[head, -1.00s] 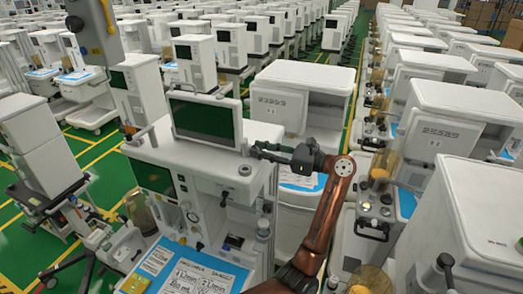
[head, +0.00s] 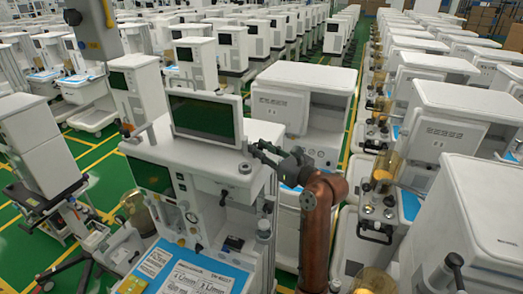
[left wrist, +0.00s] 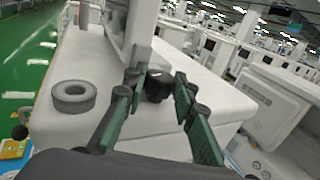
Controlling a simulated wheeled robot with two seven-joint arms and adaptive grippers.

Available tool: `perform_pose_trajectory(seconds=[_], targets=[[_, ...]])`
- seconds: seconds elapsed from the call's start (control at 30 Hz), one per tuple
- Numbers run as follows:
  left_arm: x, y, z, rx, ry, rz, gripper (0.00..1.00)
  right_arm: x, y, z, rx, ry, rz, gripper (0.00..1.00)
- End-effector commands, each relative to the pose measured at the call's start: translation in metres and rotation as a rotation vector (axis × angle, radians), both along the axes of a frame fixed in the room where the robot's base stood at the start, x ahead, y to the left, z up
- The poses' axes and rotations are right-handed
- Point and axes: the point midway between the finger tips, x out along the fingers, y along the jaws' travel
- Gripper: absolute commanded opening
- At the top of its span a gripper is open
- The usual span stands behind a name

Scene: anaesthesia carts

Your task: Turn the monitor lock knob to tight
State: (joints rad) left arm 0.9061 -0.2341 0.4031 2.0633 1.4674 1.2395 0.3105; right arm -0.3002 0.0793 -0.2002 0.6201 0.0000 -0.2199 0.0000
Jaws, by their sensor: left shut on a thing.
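The monitor (head: 205,117) stands on top of the white anaesthesia cart (head: 180,150), its dark screen facing me. My left gripper (head: 257,150) reaches in from the right, with its fingertips just beside the monitor's lower right edge. In the left wrist view, the black lock knob (left wrist: 158,87) sits at the foot of the pale monitor post (left wrist: 139,30). The knob's setting cannot be read. My right gripper is out of view.
A grey ring-shaped fitting (head: 245,168) lies on the cart top near the gripper; it also shows in the left wrist view (left wrist: 73,96). Another white cart (head: 300,90) stands close behind. Rows of carts fill the right side. Green floor shows at the left.

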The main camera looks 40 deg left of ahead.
Motion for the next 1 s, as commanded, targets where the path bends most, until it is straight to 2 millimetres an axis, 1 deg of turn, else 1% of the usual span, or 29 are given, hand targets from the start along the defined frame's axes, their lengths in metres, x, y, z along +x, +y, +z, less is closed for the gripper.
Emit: perform_pose_trajectory(seconds=[0.23,0.67,0.7,0.93,1.0], targets=[[-0.001,-0.0003,0.001,0.0,-0.001,-0.072,0.01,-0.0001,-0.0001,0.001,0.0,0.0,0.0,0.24],[-0.0006,-0.0002,0.0007,0.0,-0.001,-0.084,0.01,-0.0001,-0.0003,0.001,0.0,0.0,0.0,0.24],[-0.0006,-0.0002,0.0007,0.0,-0.001,-0.084,0.26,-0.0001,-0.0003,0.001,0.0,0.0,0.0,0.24],[-0.001,0.0001,0.0004,-0.001,0.0,-0.082,0.42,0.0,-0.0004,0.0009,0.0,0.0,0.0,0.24],[-0.0012,0.0004,0.0003,-0.001,0.0,-0.082,0.43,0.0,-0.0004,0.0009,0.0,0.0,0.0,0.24]])
